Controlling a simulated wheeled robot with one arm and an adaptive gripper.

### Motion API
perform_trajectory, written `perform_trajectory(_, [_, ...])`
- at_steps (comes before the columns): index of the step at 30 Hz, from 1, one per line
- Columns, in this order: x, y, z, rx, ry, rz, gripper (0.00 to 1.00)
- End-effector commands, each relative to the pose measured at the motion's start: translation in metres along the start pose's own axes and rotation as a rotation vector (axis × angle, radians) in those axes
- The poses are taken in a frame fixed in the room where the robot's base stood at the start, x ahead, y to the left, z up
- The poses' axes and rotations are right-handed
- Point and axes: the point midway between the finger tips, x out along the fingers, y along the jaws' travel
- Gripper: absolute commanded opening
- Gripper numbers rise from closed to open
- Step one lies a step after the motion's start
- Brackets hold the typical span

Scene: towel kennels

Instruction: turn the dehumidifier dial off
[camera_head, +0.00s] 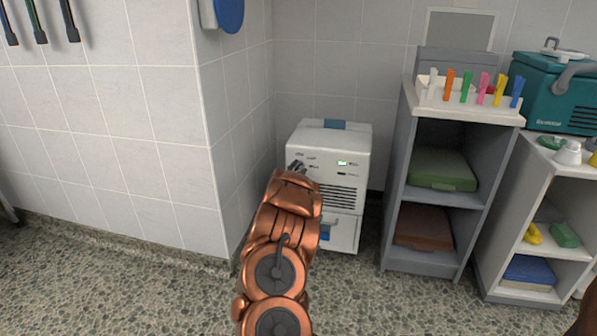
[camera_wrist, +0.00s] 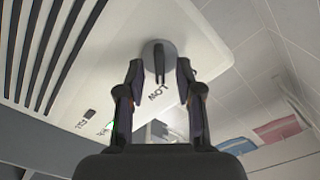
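The white dehumidifier (camera_head: 345,142) stands on the floor in the wall corner, with a small green light on its front. Its grey round dial (camera_wrist: 149,51) with a raised dark grip bar shows in the wrist view, beside the word LOW. In the wrist view my gripper (camera_wrist: 159,67) is open, one finger on each side of the grip bar, with gaps visible between the bar and both fingertips. I cannot tell the dial's exact setting.
A grey shelf unit (camera_head: 433,272) with folded towels and coloured clips on top stands to the right. A second shelf (camera_head: 545,297) with a teal box (camera_head: 555,95) is farther right. A tiled wall (camera_head: 165,150) is close on the left. The speckled floor in front is clear.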

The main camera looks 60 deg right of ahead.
Motion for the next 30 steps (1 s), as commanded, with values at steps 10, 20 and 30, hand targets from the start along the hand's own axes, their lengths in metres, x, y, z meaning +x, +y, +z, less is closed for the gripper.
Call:
perform_trajectory(10, [0.0002,-0.0002,-0.0001,0.000,0.000,0.000,0.24])
perform_trajectory(20, [0.0002,-0.0004,-0.0001,0.000,0.000,-0.001,0.00])
perform_trajectory(30, [0.0007,-0.0011,-0.0012,-0.010,0.000,0.000,0.00])
